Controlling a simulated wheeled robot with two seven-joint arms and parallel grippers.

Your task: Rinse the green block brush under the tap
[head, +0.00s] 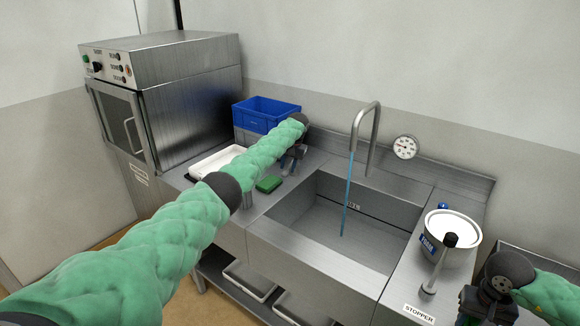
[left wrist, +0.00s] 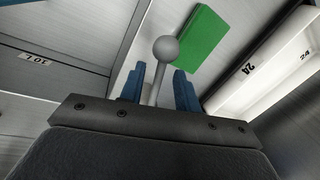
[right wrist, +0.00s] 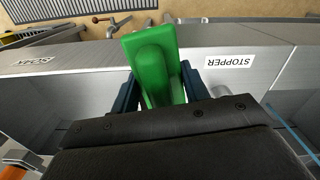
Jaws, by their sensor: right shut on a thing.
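A green brush with a flat block and rounded grip (right wrist: 155,65) is between the fingers of my right gripper (right wrist: 158,92) in the right wrist view. The tap (head: 372,120) runs a thin blue stream (head: 347,195) into the sink (head: 325,225). My left gripper (head: 292,160) is over the counter left of the sink. Its fingers (left wrist: 158,88) are apart, with a ball-topped lever (left wrist: 166,50) showing between them.
A flat green block (head: 268,184) lies on the left counter, also in the left wrist view (left wrist: 202,38). A white tray (head: 213,162) and blue crate (head: 266,112) stand behind.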

